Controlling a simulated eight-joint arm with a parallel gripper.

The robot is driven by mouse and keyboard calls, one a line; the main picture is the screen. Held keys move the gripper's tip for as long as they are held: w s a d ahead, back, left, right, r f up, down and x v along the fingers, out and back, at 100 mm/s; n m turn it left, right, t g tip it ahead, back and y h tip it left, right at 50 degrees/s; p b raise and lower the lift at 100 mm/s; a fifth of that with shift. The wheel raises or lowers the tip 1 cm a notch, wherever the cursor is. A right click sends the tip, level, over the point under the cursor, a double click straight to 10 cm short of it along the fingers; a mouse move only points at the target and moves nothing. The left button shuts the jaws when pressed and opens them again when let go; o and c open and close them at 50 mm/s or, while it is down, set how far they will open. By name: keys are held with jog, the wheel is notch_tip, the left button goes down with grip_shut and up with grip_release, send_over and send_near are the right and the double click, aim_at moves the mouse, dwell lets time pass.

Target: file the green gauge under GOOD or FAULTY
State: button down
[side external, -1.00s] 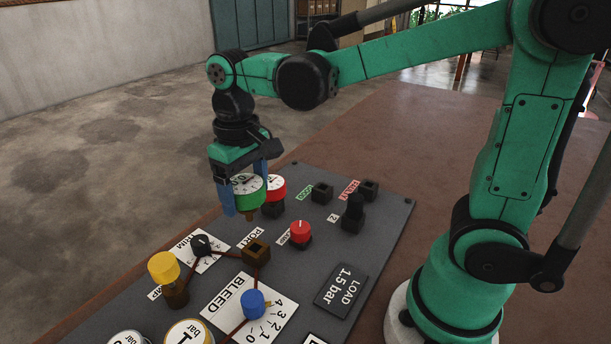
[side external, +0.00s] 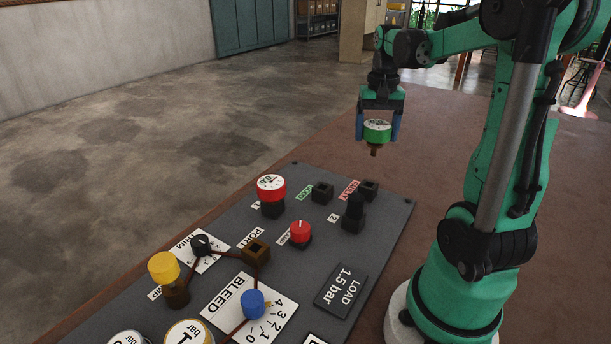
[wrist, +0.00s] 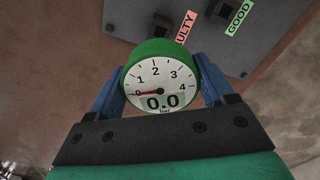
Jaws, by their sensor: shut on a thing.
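The green gauge (side external: 377,131) is held in the air between the blue fingers of my gripper (side external: 378,127), beyond the far edge of the grey panel near the FAULTY socket. A brown stem points down below it. In the wrist view the white dial of the green gauge (wrist: 160,86) reads 0.0 bar, its needle near the low end. The GOOD label (side external: 305,193) is green, with a black square socket (side external: 322,192) beside it. The FAULTY label (side external: 349,190) is red, with another black socket (side external: 369,189) beside it. Both sockets look empty.
A red gauge (side external: 271,187) stands on the panel left of the GOOD socket. A black post (side external: 353,213) and a red knob (side external: 300,232) stand nearer. The brown PORT socket (side external: 256,252) is empty. A LOAD 1.5 bar plate (side external: 341,290) lies at the right.

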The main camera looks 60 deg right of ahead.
aim_at(374, 145)
jog(key=shift+f, duration=3.55)
jog(key=shift+r, duration=0.1)
jog(key=shift+f, duration=1)
grip_release()
jog(key=shift+r, duration=0.1)
jog(key=shift+r, duration=2.4)
